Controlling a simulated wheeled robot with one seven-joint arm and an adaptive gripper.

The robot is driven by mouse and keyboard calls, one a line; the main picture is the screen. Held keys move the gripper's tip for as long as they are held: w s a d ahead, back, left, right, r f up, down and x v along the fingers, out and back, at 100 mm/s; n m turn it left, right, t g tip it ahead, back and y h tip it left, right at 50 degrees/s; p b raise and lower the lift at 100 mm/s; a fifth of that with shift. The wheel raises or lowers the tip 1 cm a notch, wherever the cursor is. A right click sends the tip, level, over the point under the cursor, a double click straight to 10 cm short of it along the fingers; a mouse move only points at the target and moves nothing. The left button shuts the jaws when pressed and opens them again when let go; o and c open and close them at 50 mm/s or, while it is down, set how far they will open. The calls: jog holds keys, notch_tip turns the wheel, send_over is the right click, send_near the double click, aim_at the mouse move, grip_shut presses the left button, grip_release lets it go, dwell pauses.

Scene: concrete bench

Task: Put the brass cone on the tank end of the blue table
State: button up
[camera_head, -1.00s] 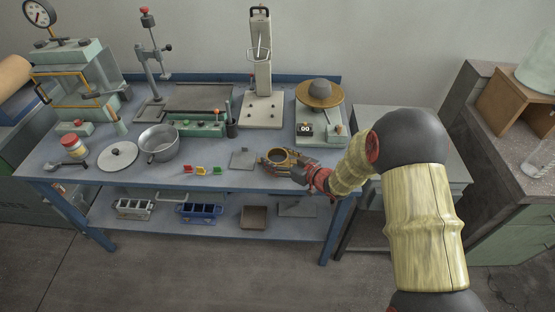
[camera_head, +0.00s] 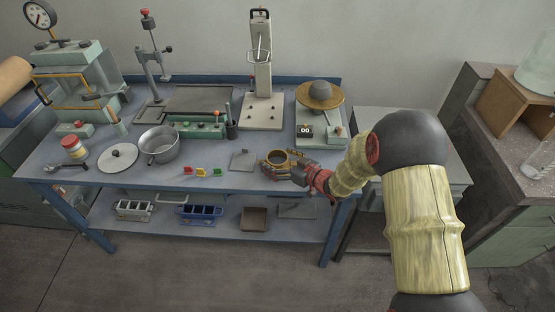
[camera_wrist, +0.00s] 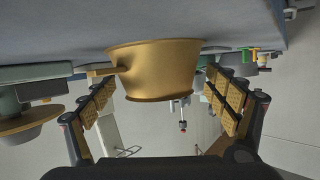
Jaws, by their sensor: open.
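The brass cone (camera_head: 278,155) stands near the front edge of the blue table (camera_head: 225,172), right of its middle. In the wrist view the brass cone (camera_wrist: 155,70) is large, with its wider end against the tabletop, which shows at the top of that picture. My gripper (camera_head: 276,163) is open at the cone, reaching in from the right. In the wrist view the fingers of my gripper (camera_wrist: 160,90) are spread to either side of the cone, with gaps visible. Which end of the table is the tank end I cannot tell for sure.
A teal apparatus (camera_head: 78,58) with a gauge stands at the table's left end. A metal pot (camera_head: 159,145), a round lid (camera_head: 118,157) and a red-capped jar (camera_head: 73,147) lie left. A flat grey plate (camera_head: 243,159) is beside the cone; a scale (camera_head: 318,130) stands behind.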

jog(key=p+v, duration=0.3)
jog(key=v, duration=0.9)
jog(key=d+r+m+t+h, duration=0.1)
jog(key=d+r+m+h, duration=0.2)
jog(key=d+r+h, duration=0.85)
jog(key=s+d+r+m+g, duration=0.2)
jog(key=s+d+r+m, duration=0.25)
jog(key=s+r, duration=0.7)
jog(key=s+a+g, duration=0.1)
jog(key=s+a, duration=0.1)
jog(key=s, duration=0.7)
jog(key=s+a+g+y, duration=0.1)
jog(key=s+a+g, duration=0.1)
jog(key=s, duration=0.8)
jog(key=shift+r+m+g, duration=0.2)
jog(key=shift+m+g, duration=0.1)
jog(key=shift+m, duration=0.05)
